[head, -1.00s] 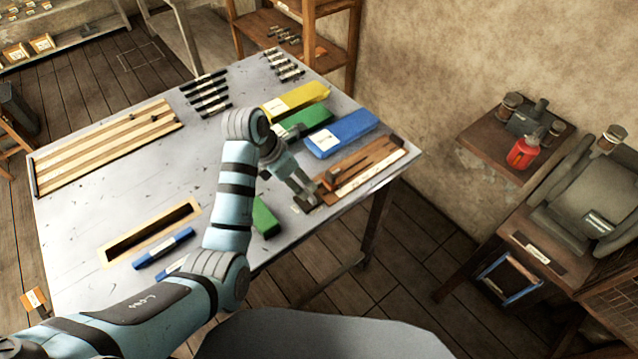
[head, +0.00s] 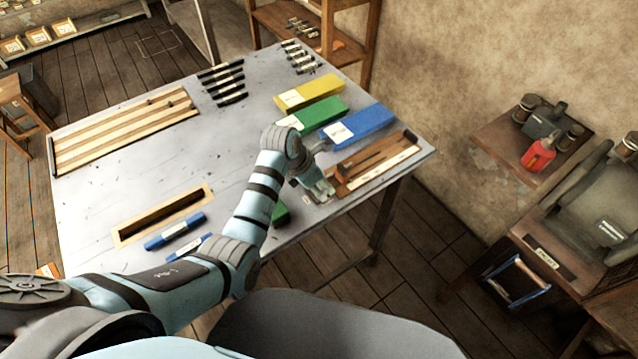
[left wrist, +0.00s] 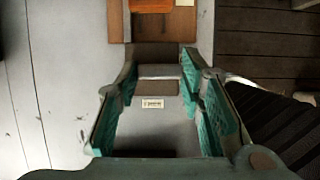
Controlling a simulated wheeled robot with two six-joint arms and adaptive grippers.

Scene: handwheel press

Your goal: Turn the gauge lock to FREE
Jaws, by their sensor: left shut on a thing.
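The wooden gauge (head: 399,150) lies at the right edge of the workbench, with a pale labelled strip along its front. My left gripper (head: 324,192) is low over the bench at the gauge's left end. In the left wrist view, its green-padded fingers (left wrist: 160,62) close on the sides of a dark brown block (left wrist: 160,52), which appears to be the gauge lock. The block adjoins the wooden end of the gauge (left wrist: 180,22). A small label (left wrist: 153,103) lies on the bench between the fingers; its text is too small to read. My right gripper is not in view.
Yellow (head: 318,88), green (head: 322,113) and blue (head: 362,124) boxes lie just behind the gauge. A green piece (head: 281,214) lies by my left forearm. The bench's middle (head: 185,150) is clear. A side table (head: 490,135) stands at the right.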

